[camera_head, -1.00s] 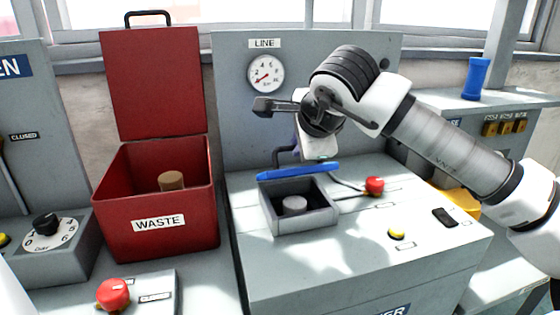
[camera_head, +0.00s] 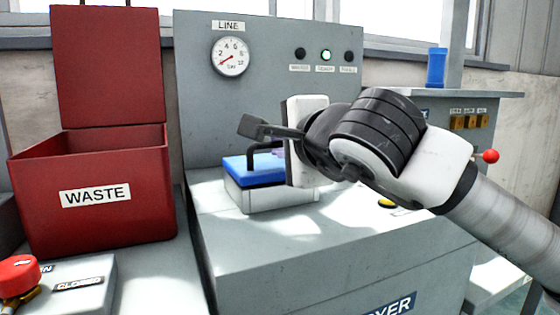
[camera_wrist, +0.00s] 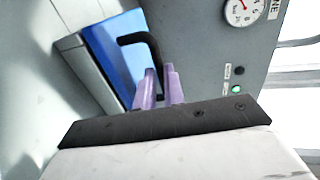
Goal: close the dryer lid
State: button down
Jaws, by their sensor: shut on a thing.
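The dryer lid (camera_head: 255,173) is a blue slab with a black bent handle (camera_head: 262,147). In the head view it lies over the top of the pale dryer box (camera_head: 270,199), and the box's inside does not show. Any small gap at the rim is too fine to tell. The blue lid also fills the upper middle of the wrist view (camera_wrist: 112,50), with its handle (camera_wrist: 140,38) reaching to my fingers. My gripper (camera_wrist: 160,72) has purple fingers and is shut on the handle. In the head view my gripper (camera_head: 279,152) is mostly hidden by my wrist.
A red waste bin (camera_head: 95,205) with its lid up stands on the left. A pressure gauge (camera_head: 230,57) and a lit green lamp (camera_head: 326,55) are on the back panel. A yellow button (camera_head: 387,203) is partly behind my arm. A red knob (camera_head: 18,275) stands at lower left.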

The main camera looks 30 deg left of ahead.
jog(key=shift+d+f+t+b, duration=0.15)
jog(key=shift+f+t+b, duration=0.2)
jog(key=shift+b, duration=0.25)
jog(key=c, duration=1.5)
grip_release()
jog(key=shift+s, duration=0.1)
jog(key=p+v, duration=0.2)
jog(key=v, duration=1.1)
jog(key=shift+s+d, duration=0.15)
jog(key=shift+d, duration=0.25)
